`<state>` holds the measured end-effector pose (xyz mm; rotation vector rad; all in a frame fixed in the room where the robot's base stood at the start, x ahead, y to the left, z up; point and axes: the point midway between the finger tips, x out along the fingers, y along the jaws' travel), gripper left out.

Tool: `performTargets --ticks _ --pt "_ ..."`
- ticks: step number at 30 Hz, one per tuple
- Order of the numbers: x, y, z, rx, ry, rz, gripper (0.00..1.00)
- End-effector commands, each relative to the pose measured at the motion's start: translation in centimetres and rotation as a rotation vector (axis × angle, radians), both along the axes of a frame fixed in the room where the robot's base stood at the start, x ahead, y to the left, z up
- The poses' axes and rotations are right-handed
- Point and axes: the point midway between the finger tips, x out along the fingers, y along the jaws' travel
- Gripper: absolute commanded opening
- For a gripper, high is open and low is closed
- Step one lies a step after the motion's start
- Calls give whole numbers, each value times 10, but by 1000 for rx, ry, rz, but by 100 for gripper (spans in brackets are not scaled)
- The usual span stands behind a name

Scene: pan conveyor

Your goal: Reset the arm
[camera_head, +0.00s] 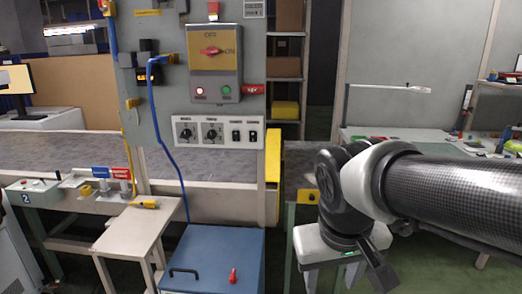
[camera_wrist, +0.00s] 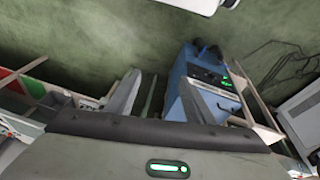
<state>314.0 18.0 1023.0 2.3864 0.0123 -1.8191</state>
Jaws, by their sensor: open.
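My arm (camera_head: 430,190) reaches in from the right side of the head view, dark with a patterned link, and bends down at the wrist. My gripper (camera_wrist: 158,95) shows in the wrist view with its two fingers spread apart and nothing between them. In the head view the gripper body hangs low at the right of centre, with a small green light and a dark finger pointing down. It is beside the blue cabinet (camera_head: 215,262), apart from it in the picture. The gap between the fingers shows green floor.
A grey control panel (camera_head: 213,90) with a red switch and knobs stands over the conveyor (camera_head: 60,152). A small bench (camera_head: 135,230) stands left of the blue cabinet. A cluttered worktable (camera_head: 430,143) lies behind my arm. Green floor (camera_wrist: 100,45) is open in the wrist view.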

Motion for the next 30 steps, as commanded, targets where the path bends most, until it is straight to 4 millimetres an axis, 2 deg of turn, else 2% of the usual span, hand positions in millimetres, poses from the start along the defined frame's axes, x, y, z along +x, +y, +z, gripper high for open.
performTargets --ticks 3,12,13,20,23,30 --pt "-17 -9 13 51 -79 -34 48" --pt "-47 -20 33 119 -238 -87 48" --pt "-45 -18 50 119 -229 -81 48" --pt "-45 -18 100 118 -224 -80 48" --pt "-45 -18 128 118 -224 -80 48" --pt "-45 -18 207 118 -224 -80 48"
